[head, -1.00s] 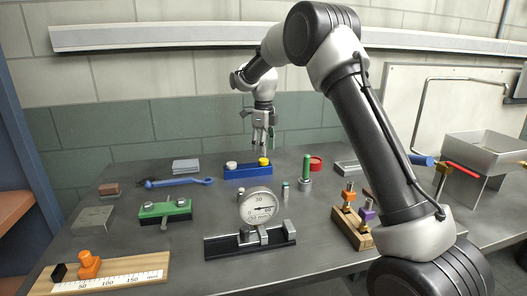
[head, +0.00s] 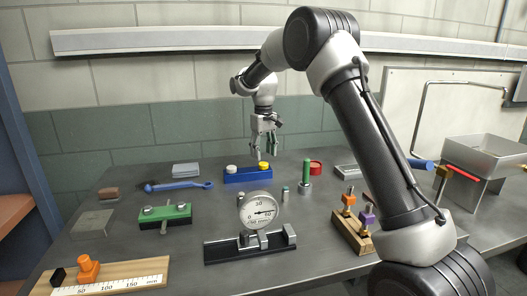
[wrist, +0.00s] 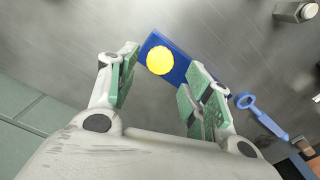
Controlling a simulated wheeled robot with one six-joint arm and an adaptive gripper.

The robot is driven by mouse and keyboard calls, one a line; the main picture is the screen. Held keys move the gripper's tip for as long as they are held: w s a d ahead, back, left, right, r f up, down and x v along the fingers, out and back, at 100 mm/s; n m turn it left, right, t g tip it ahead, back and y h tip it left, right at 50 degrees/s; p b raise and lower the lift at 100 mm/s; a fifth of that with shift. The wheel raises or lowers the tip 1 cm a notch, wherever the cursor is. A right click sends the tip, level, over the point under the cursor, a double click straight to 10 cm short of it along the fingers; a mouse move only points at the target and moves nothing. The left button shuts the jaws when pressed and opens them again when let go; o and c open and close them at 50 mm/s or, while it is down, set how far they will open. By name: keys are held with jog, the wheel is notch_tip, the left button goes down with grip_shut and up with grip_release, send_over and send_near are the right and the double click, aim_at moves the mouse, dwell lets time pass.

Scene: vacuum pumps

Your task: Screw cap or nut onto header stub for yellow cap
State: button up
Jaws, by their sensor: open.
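The yellow cap (head: 264,166) sits at the right end of the blue header block (head: 247,177), and a pale cap (head: 231,168) is at its left end. In the wrist view the yellow cap (wrist: 160,60) is a round ribbed disc on the blue block (wrist: 182,70). My gripper (head: 263,154) is above the block, near the yellow cap, with its fingers spread. In the wrist view my gripper (wrist: 158,75) is open, and the yellow cap shows between and beyond the green finger pads. Nothing is held. The stub under the cap is hidden.
A blue spanner (head: 180,183) lies left of the block. A green post (head: 306,170) and red ring (head: 316,165) stand to its right. A dial gauge (head: 258,211) stands in front. A green clamp block (head: 165,215) is at front left. Bare table surrounds the block.

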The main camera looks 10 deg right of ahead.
aim_at(264, 164)
jog(key=n, duration=1)
jog(key=shift+n, duration=0.3)
jog(key=n, duration=0.5)
jog(key=shift+n, duration=0.3)
jog(key=n, duration=0.4)
jog(key=shift+f, duration=0.1)
jog(key=shift+f, duration=2.15)
